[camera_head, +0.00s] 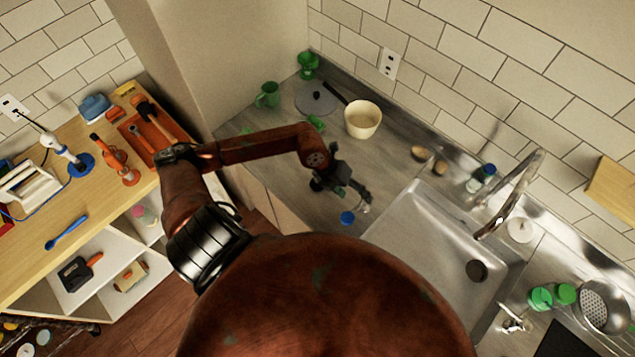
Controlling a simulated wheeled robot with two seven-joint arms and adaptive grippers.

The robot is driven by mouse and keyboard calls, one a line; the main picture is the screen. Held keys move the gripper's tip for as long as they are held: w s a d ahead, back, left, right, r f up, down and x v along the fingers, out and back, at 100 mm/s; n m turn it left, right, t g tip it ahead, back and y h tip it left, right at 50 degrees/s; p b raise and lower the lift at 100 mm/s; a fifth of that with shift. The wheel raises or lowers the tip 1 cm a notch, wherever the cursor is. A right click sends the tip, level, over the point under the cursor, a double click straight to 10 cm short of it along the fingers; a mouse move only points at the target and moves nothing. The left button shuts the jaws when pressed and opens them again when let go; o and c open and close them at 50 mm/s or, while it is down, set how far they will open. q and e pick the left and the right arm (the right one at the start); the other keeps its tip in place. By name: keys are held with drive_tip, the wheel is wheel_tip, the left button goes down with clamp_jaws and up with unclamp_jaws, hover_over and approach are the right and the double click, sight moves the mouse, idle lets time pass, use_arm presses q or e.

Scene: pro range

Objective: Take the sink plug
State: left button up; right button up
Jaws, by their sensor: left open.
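A dark round piece (477,270) lies on the floor of the steel sink (418,222), towards its right end. It looks like the sink plug, but I cannot tell whether it is a loose plug or the drain itself. My left gripper (364,198) is open over the worktop, just left of the sink's rim and well apart from the dark piece. A small blue round item (347,217) is just below the gripper's fingers in the picture. Nothing shows between the fingers. My right gripper is not in view.
A tap (508,195) arches over the sink's far side. A cream saucepan (362,119), a grey lid (316,98) and a green mug (267,95) stand on the worktop (290,145) behind my arm. Green jars (540,298) and a colander (604,307) are right of the sink.

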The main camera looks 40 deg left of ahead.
use_arm(q)
drive_tip(key=a+f+y, duration=0.1)
drive_tip(key=a+y, duration=0.1)
drive_tip(key=a, duration=0.3)
drive_tip(key=a+f+y, duration=0.1)
drive_tip(key=a+y, duration=0.1)
drive_tip(key=a, duration=0.3)
drive_tip(key=a+f+g+y, duration=0.1)
drive_tip(key=a, duration=0.4)
drive_tip(key=shift+a+n+y, duration=0.2)
drive_tip(key=shift+n+y, duration=0.1)
drive_tip(key=shift+y, duration=0.1)
drive_tip(key=shift+a+f, duration=0.15)
drive_tip(key=shift+f, duration=0.2)
drive_tip(key=f+p, duration=0.1)
drive_tip(key=f, duration=0.3)
drive_tip(key=w+f+p, duration=0.1)
drive_tip(key=f, duration=0.1)
drive_tip(key=shift+d+p, duration=0.2)
drive_tip(key=shift+p, duration=0.15)
drive_tip(key=shift+f, duration=0.4)
drive_tip(key=c, duration=1.2)
drive_tip(key=shift+r, duration=0.1)
